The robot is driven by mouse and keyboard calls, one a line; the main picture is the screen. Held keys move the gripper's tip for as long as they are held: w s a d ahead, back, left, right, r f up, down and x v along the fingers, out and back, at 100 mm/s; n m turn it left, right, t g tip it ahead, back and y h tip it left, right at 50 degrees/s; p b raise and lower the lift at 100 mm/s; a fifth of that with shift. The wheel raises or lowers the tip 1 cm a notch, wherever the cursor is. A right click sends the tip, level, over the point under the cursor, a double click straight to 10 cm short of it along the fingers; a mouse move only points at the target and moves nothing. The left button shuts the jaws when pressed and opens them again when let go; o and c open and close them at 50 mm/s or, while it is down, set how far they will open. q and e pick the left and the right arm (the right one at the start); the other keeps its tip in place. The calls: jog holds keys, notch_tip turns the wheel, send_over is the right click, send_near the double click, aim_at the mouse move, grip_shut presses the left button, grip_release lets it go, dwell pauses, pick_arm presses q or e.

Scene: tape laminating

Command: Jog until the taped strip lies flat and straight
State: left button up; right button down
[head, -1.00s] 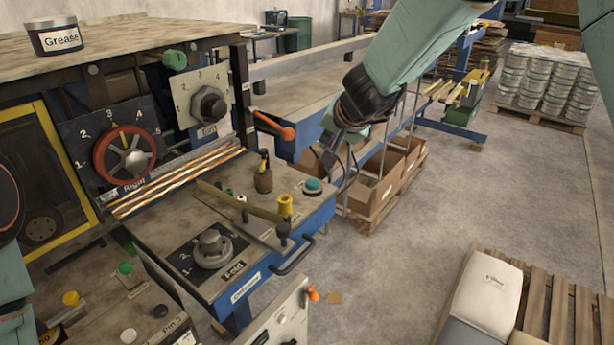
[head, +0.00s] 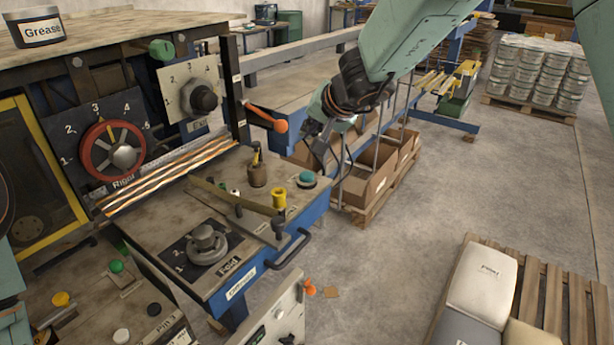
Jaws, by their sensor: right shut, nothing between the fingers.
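The copper-coloured taped strip (head: 165,178) runs in several parallel bands along the machine slot, under the red "Right" dial (head: 112,148). I cannot tell whether it is fully flat. A grey knob dial (head: 205,99) stands above it to the right, and the "Fold" knob (head: 207,243) sits on the front table. A teal button (head: 307,177) is at that table's far right corner.
A green button (head: 116,266), a yellow button (head: 61,299) and a white button (head: 121,336) are on the lower left panel. An orange-tipped lever (head: 281,126) sticks out near my right gripper. Cardboard boxes (head: 375,187) stand behind. Floor at right is clear up to the pallet (head: 535,300).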

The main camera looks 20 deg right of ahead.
jog(key=b, duration=0.4)
send_over(309, 176)
notch_tip(309, 176, down, 6)
jog(key=shift+a+r, duration=0.1)
jog(key=shift+f+b, duration=0.9)
jog(key=shift+b, duration=0.2)
jog(key=shift+f, duration=0.1)
jog(key=shift+f+b, duration=0.35)
jog(key=shift+b, duration=0.3)
